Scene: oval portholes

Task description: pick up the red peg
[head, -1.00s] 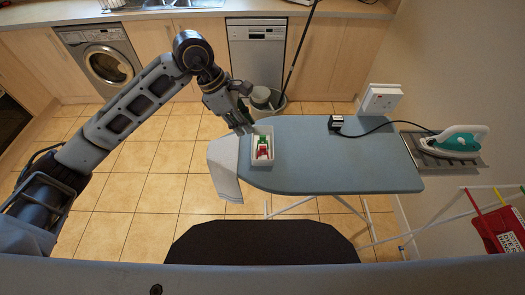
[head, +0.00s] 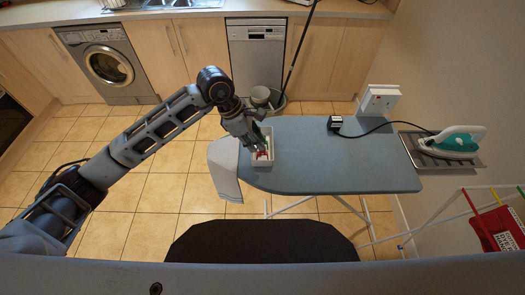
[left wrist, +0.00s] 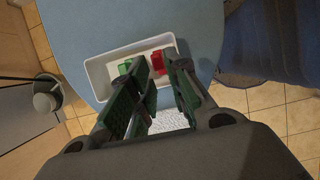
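The red peg (left wrist: 158,62) lies in a white tray (left wrist: 96,68) on the ironing board, beside a green peg (left wrist: 125,67). In the head view the red peg (head: 262,156) shows partly below my left gripper (head: 259,146), and the tray (head: 262,169) is partly covered by it. In the left wrist view my left gripper (left wrist: 157,75) is open, its two fingers apart over the tray, with the red peg near the right fingertip. I cannot tell how high the fingertips are above the peg. My right gripper is not in view.
The blue ironing board (head: 330,165) is mostly clear right of the tray. An iron (head: 455,140) rests at the far right.

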